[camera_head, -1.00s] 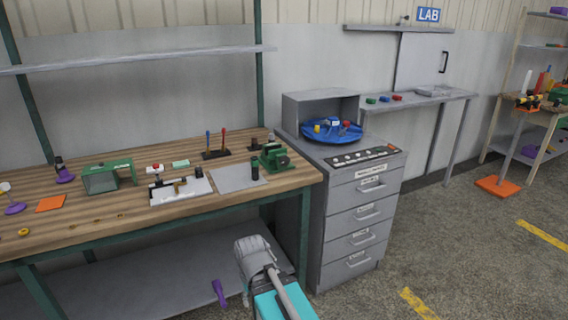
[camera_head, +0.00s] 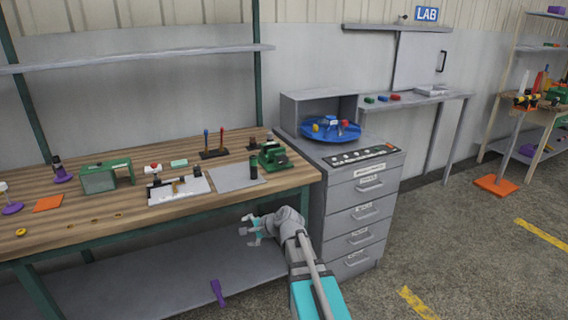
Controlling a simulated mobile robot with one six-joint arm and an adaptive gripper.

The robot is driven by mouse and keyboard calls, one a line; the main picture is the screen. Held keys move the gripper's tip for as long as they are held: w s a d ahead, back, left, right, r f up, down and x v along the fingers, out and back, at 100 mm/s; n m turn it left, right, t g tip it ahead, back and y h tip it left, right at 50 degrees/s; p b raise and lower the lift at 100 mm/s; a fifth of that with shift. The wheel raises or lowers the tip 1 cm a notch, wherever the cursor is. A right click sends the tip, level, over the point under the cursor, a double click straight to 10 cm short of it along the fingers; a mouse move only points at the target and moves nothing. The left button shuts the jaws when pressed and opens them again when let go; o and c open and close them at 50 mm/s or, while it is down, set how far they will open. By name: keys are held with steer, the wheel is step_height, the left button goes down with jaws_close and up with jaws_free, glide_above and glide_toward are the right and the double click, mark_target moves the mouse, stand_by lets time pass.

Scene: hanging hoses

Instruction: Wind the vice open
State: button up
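The green vice (camera_head: 273,157) stands at the right end of the wooden workbench, near its front corner. Its jaws and handle are too small to make out clearly. My gripper (camera_head: 246,231) is in front of the bench, below the level of its top and below the vice. Its fingers point left and look spread apart, with nothing between them. It is well apart from the vice.
A grey mat (camera_head: 232,178) and a dark cylinder (camera_head: 253,168) are beside the vice. A white board (camera_head: 178,189) and a green frame (camera_head: 106,177) stand farther left. A grey drawer cabinet (camera_head: 362,205) adjoins the bench's right end. A purple object (camera_head: 217,292) lies below.

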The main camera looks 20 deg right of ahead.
steer(key=w+d+r+m+t+h, duration=0.1)
steer(key=w+d+r+m+t, duration=0.45)
steer(key=d+m, duration=0.4)
steer(key=m+t+h, duration=0.3)
steer(key=m+h, duration=0.1)
steer(key=m, duration=0.7)
glide_toward(284, 161)
steer(key=s+a, duration=0.1)
steer(key=s, duration=0.3)
steer(key=shift+w+d+f+t+h, duration=0.1)
steer(key=shift+d+f+t+h, duration=0.15)
steer(key=shift+d+h, duration=0.15)
steer(key=shift+w+a, duration=0.1)
steer(key=shift+w, duration=0.1)
steer(key=w, duration=1.3)
steer(key=shift+w+a, duration=0.25)
steer(key=c, duration=1.2)
steer(key=shift+o, duration=0.2)
steer(key=shift+d, duration=0.1)
